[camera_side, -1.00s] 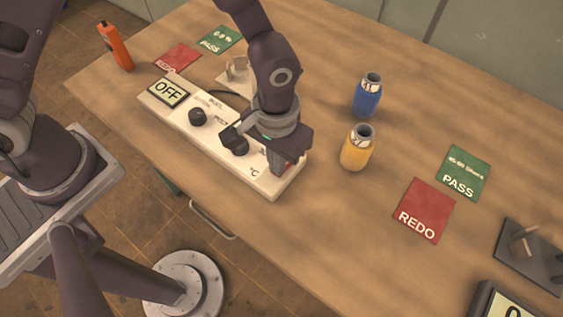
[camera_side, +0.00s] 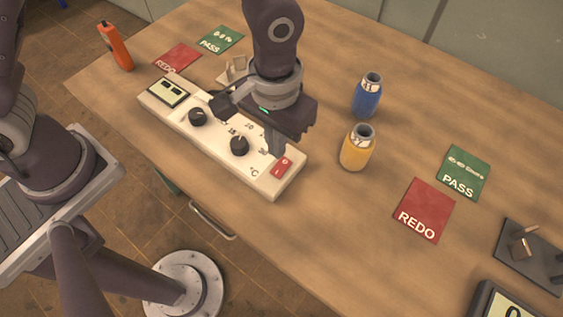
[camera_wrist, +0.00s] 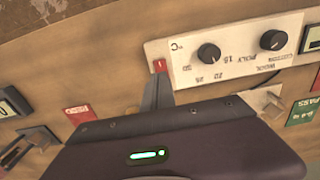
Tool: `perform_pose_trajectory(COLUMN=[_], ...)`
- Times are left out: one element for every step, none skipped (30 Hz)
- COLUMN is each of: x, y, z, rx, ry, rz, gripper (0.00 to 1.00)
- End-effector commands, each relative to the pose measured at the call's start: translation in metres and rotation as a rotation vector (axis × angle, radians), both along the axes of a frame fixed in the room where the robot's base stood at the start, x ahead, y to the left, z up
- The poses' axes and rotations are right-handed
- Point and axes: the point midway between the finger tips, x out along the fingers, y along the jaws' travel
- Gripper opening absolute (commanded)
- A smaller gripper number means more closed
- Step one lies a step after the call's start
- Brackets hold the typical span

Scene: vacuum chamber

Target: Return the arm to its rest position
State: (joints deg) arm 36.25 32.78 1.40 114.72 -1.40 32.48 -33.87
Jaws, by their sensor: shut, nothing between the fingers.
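My gripper (camera_side: 277,150) is shut and empty. It hangs above the right end of the white control box (camera_side: 222,148), just above and behind the red switch (camera_side: 281,167). A small gap seems to show between fingertips and switch. In the wrist view the closed fingers (camera_wrist: 157,92) point toward the red switch (camera_wrist: 160,66). The box has two black knobs, one (camera_side: 197,117) near its middle and one (camera_side: 239,145) nearer the switch. Its display (camera_side: 168,92) shows two dark blocks.
A blue bottle (camera_side: 367,95) and a yellow bottle (camera_side: 358,148) stand right of my gripper. Red and green cards lie flat at both sides. A dark stand (camera_side: 528,257) is at the right. The table's middle front is clear.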

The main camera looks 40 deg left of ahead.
Motion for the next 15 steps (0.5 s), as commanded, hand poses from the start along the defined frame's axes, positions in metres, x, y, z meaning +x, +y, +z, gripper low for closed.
perform_pose_trajectory(x=[0.0, 0.0, 0.0, 0.0, 0.0, 0.0, 0.0, 0.0, 0.0, 0.0, 0.002, 0.004, 0.006, 0.007, 0.007], y=[0.0, 0.0, 0.0, 0.0, 0.0, 0.0, 0.0, 0.0, 0.0, 0.001, 0.004, 0.01, 0.018, 0.029, 0.047], z=[0.002, 0.003, 0.003, 0.004, 0.004, 0.003, 0.003, 0.003, 0.004, 0.006, 0.011, 0.023, 0.037, 0.053, 0.079], rx=[0.0, 0.0, 0.001, 0.001, 0.001, 0.001, 0.001, 0.001, 0.0, -0.002, -0.006, -0.017, -0.027, -0.039, -0.056], ry=[0.0, 0.001, 0.001, 0.001, 0.001, 0.001, 0.001, 0.001, 0.001, -0.002, -0.008, -0.023, -0.039, -0.059, -0.094], rz=[0.0, 0.0, 0.0, 0.0, 0.0, 0.0, 0.0, 0.0, 0.0, 0.001, 0.002, 0.006, 0.007, 0.009, 0.012], gripper=[0.0, 0.0, 0.0, 0.0, 0.0, 0.0, 0.0, 0.0, 0.0, 0.0, 0.0, 0.0, 0.0, 0.0, 0.0])
